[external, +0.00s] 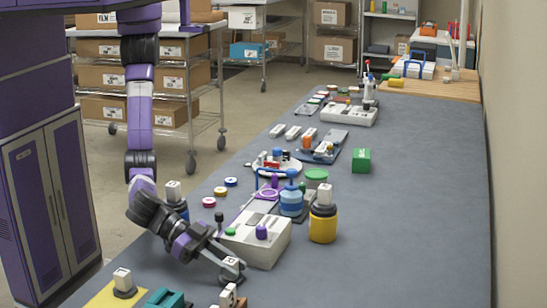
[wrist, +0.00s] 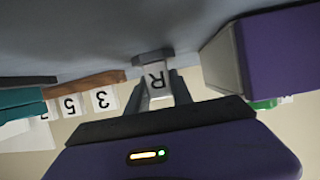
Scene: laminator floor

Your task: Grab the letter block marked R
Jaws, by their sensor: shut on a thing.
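The white letter block marked R (wrist: 156,78) sits between my two fingers in the wrist view, its letter upside down, with a dark grey base at its far end. My gripper (wrist: 157,92) is shut on it. In the external view my gripper (external: 230,270) is low over the near part of the bench, with the white block (external: 231,263) in its jaws. I cannot tell whether the block's base touches the bench top.
White blocks marked 3 (wrist: 103,99) and 5 (wrist: 70,105) stand in a row beside a wooden strip. A beige control box (external: 258,240) stands just behind my gripper. A teal object (external: 165,299) and a yellow mat (external: 104,298) lie front left.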

